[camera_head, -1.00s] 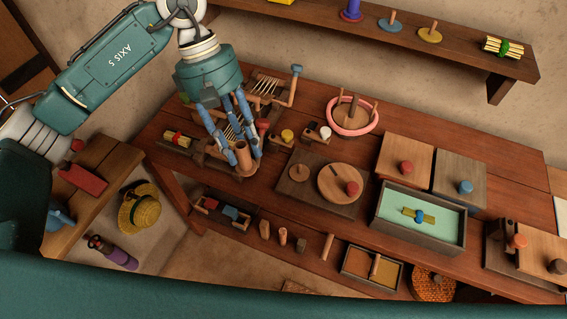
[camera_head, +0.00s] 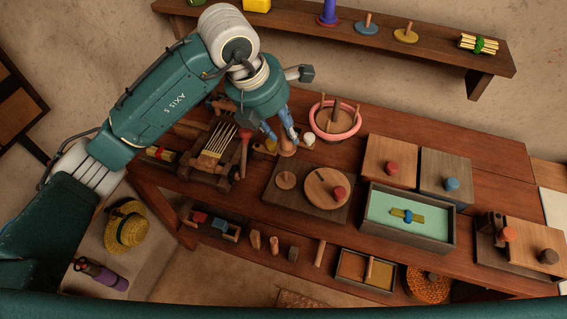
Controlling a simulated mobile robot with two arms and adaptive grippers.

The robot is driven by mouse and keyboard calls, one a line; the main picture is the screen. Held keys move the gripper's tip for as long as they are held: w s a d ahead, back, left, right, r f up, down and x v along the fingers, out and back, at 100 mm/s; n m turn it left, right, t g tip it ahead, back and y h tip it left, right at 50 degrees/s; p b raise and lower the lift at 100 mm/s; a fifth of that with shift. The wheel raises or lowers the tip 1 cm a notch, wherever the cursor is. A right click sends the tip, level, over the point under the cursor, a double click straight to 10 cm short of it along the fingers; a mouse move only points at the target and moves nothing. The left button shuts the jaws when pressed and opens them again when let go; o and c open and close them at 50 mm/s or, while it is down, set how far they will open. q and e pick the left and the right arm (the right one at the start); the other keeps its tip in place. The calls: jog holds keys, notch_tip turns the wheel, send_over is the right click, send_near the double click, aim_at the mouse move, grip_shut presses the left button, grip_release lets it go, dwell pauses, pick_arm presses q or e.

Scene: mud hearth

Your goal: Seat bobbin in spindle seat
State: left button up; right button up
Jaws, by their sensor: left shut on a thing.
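My left gripper (camera_head: 285,137) is over the middle-left of the workbench, its blue fingers pointing down. It is shut on a small wooden piece, seemingly the bobbin (camera_head: 287,147), whose lower part shows below the fingertips; the fingers hide the rest. A wooden frame with a fan of thin rods (camera_head: 217,145) stands to the left of the gripper, partly behind my arm. I cannot tell which part here is the spindle seat. My right gripper is not in view.
A pink-rimmed bowl with pegs (camera_head: 336,119) stands right of the gripper. In front lies a dark board with a round wooden disc (camera_head: 325,188). A green-lined tray (camera_head: 405,233) is further right. A wall shelf (camera_head: 440,50) runs behind.

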pick_arm(q)
jog(key=shift+f+p, duration=1.35)
jog(key=shift+f, duration=5.35)
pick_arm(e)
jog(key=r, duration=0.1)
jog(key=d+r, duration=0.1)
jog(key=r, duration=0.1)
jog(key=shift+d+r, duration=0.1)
pick_arm(q)
jog(key=o, duration=0.6)
jog(key=shift+f, duration=0.1)
jog(key=o, duration=0.5)
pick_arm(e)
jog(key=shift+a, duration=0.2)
